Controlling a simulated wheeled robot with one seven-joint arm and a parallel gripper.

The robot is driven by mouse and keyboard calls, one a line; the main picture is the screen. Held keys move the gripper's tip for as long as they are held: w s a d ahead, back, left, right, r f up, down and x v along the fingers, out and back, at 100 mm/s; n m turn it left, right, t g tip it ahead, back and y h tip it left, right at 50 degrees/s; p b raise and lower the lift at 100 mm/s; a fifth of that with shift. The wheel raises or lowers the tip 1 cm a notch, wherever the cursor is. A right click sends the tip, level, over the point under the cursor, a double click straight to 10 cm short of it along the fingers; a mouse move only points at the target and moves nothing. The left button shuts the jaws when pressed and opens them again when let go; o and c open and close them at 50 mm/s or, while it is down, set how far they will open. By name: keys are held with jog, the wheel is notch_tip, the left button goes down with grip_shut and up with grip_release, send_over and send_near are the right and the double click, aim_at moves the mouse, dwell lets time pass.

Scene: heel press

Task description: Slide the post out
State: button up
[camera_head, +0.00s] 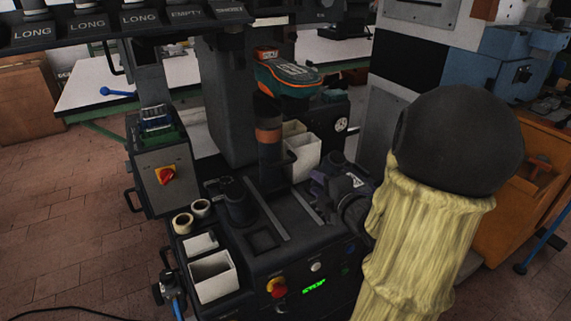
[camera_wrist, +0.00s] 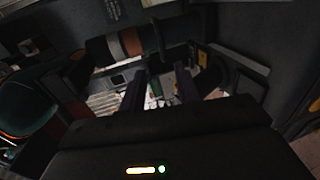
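The post (camera_head: 269,137) stands upright on the machine, a dark cylinder with an orange-brown band. A teal shoe with orange trim (camera_head: 288,77) sits above its top. In the wrist view the post (camera_wrist: 132,42) lies across the upper part of the picture, and the shoe (camera_wrist: 25,108) is at the left edge. My gripper (camera_head: 318,190) is to the right of the post's lower part. In the wrist view its two dark fingers (camera_wrist: 160,80) are apart with nothing between them. They point towards the post without visibly touching it. The post's foot is dark and hard to make out.
A rack (camera_head: 125,27) with labels such as LONG and EMPTY hangs at the upper left. A short dark cylinder (camera_head: 238,203) and open white boxes (camera_head: 213,275) are left on the machine. A red-yellow switch box (camera_head: 160,170) stands further left.

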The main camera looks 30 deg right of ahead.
aim_at(285, 163)
jog(key=b+x, duration=0.1)
jog(key=x, duration=1.6)
jog(key=shift+w+f+b, duration=0.1)
jog(key=shift+w+b, duration=0.05)
jog(key=shift+b, duration=0.2)
jog(key=shift+a, duration=0.1)
grip_shut()
